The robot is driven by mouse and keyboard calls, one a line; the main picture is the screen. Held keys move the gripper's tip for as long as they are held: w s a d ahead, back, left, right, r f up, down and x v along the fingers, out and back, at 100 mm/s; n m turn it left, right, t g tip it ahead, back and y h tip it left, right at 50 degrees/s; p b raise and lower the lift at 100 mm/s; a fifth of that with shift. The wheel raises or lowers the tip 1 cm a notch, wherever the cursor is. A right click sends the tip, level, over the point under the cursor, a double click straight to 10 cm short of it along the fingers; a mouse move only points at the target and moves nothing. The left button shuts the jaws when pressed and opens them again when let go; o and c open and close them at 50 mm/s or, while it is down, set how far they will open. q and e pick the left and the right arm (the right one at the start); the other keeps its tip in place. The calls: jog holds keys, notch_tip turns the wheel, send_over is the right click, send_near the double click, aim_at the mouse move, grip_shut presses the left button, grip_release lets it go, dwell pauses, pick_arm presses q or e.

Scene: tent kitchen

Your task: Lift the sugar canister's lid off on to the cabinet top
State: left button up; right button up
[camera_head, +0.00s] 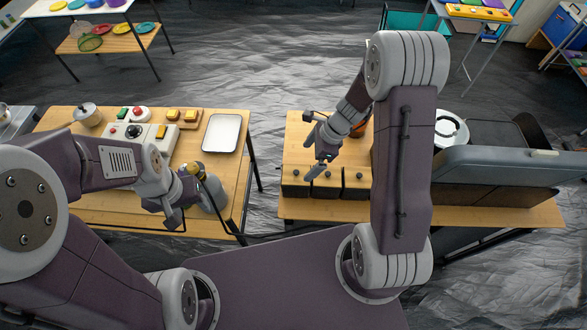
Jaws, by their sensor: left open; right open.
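I cannot read which holds sugar. My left gripper (176,216) is open at the front right of the left table, beside a grey rounded vessel (212,194).
A grey opened case (510,166) stands right of my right arm. A gap separates the two tables.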

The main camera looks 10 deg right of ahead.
aim_at(298, 172)
jog(key=shift+w+d+f+m, duration=0.1)
jog(key=shift+w+d+m, duration=0.05)
jog(key=shift+m, duration=0.15)
jog(key=x, duration=0.3)
jog(key=shift+s+a, duration=0.25)
jog(key=shift+a, duration=0.05)
jog(key=shift+w+a+f, duration=0.15)
jog(key=shift+w+f, duration=0.05)
jog(key=shift+f, duration=0.2)
jog(key=x, duration=0.4)
jog(key=shift+s+f+b, duration=0.2)
jog(key=shift+f+b, duration=0.2)
jog(key=shift+w+a+f, duration=0.1)
jog(key=shift+a+f, duration=0.05)
jog(key=shift+a, duration=0.05)
jog(key=c, duration=1.4)
